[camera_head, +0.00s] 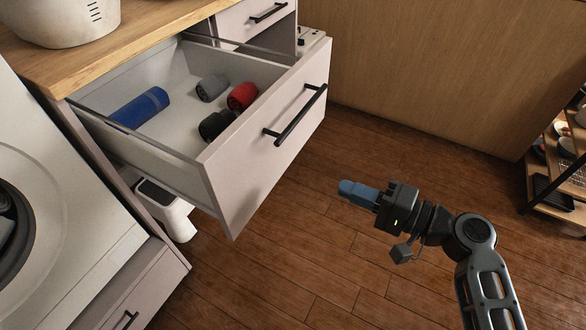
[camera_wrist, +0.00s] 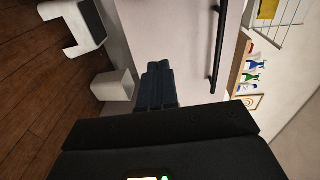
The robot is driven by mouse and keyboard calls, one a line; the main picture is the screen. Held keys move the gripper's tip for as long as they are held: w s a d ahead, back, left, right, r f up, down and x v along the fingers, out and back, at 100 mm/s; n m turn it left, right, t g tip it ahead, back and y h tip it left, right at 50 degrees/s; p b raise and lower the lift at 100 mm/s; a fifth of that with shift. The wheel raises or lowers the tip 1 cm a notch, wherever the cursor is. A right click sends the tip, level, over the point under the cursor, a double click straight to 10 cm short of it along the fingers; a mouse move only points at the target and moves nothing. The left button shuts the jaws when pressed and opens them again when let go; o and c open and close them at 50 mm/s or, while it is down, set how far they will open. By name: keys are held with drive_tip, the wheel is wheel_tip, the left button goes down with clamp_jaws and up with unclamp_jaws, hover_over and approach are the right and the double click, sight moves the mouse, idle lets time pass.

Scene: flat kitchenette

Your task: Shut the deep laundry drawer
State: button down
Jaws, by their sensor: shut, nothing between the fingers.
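The deep laundry drawer (camera_head: 262,150) is pulled well out from the cabinet in the head view. Its pale front carries a black bar handle (camera_head: 296,115). Inside lie a rolled blue towel (camera_head: 140,107) and rolled grey, red and black cloths. My gripper (camera_head: 345,188) is to the right of the drawer front, apart from it in the head view, its blue fingers closed and empty and pointing toward the front. In the wrist view the fingers (camera_wrist: 156,85) show before the pale drawer front (camera_wrist: 165,35), with the handle (camera_wrist: 219,50) to their right; whether they touch cannot be told.
A washing machine (camera_head: 50,230) stands at the left under a wooden countertop (camera_head: 130,45) with a pale tub (camera_head: 65,20). A white object (camera_head: 168,212) stands below the drawer. A shelf rack (camera_head: 555,180) is at the far right. Wooden floor between is clear.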

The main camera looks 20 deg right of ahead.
drive_tip(key=r+y, duration=0.1)
approach(275, 151)
drive_tip(key=x, duration=0.7)
idle(0.4)
drive_tip(key=shift+w+a+f, duration=0.1)
drive_tip(key=shift+w+a, duration=0.2)
drive_tip(key=shift+w, duration=0.1)
drive_tip(key=b+x, duration=0.4)
drive_tip(key=x, duration=0.7)
drive_tip(key=b+x, duration=0.5)
drive_tip(key=x, duration=0.6)
drive_tip(key=b+x, duration=0.5)
drive_tip(key=x, duration=0.7)
drive_tip(key=shift+w+r, duration=0.1)
drive_tip(key=shift+r, duration=0.25)
drive_tip(key=shift+w+a+b, duration=0.1)
drive_tip(key=shift+w+b, duration=0.15)
drive_tip(key=shift+b, duration=0.15)
drive_tip(key=shift+w+r, duration=0.1)
drive_tip(key=shift+r, duration=0.25)
drive_tip(key=shift+a, duration=0.15)
